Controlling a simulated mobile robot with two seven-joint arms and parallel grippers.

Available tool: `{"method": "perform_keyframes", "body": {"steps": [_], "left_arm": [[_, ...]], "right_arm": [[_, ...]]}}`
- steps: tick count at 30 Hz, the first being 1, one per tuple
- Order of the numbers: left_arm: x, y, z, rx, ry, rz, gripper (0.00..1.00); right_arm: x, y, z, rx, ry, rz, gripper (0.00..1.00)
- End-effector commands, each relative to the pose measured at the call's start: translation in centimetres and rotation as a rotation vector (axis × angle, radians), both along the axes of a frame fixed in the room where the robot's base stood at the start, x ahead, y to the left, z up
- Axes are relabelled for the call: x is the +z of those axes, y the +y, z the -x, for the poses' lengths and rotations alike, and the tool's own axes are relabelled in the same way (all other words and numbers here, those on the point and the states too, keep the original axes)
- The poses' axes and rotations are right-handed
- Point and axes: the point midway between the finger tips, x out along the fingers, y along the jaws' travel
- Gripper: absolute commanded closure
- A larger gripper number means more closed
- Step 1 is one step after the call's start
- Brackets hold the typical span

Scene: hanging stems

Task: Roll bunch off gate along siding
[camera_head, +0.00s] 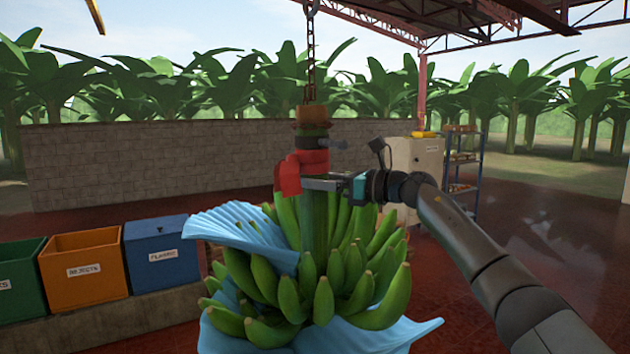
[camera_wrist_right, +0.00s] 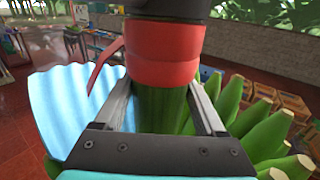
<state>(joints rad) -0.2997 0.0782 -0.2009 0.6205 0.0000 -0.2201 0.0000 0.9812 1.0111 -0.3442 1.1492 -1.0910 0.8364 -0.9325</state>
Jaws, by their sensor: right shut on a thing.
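A bunch of green bananas (camera_head: 325,285) hangs upright from a chain (camera_head: 311,65) in the middle of the head view. Blue sheeting (camera_head: 245,232) lies around the bunch, partly pulled open. A red band (camera_head: 305,170) wraps the stem near its top, below a dark collar; it also shows in the right wrist view (camera_wrist_right: 165,55). My right gripper (camera_head: 308,184) is shut on the green stem (camera_wrist_right: 162,108) just below the red band, one finger on each side. The chain's upper end is outside the frame. My left gripper is in neither view. No gate shows clearly.
Orange (camera_head: 85,268) and blue (camera_head: 162,255) labelled bins and a green one stand on a low ledge at left. A pale cabinet (camera_head: 415,165) and a blue shelf rack (camera_head: 462,175) stand behind my right arm. A block wall (camera_head: 150,160) runs behind. The red floor at right is clear.

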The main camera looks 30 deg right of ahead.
Motion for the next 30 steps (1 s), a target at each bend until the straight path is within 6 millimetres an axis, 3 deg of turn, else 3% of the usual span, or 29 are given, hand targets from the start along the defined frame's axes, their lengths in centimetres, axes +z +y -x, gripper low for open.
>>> {"method": "perform_keyframes", "body": {"steps": [1,13,14,21,30], "left_arm": [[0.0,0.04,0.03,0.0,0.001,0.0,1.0],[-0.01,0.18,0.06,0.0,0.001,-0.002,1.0],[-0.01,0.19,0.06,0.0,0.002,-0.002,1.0],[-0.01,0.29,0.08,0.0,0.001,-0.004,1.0],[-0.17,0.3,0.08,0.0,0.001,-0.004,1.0]], "right_arm": [[-0.29,0.77,-0.02,0.021,0.01,-0.011,1.0],[-0.39,0.74,-0.01,0.021,0.011,-0.005,1.0],[-0.39,0.71,-0.01,0.02,0.011,-0.004,0.25],[-0.28,0.52,0.0,0.015,0.008,-0.004,0.0],[-0.28,0.25,0.26,0.012,0.006,-0.002,0.0]]}}
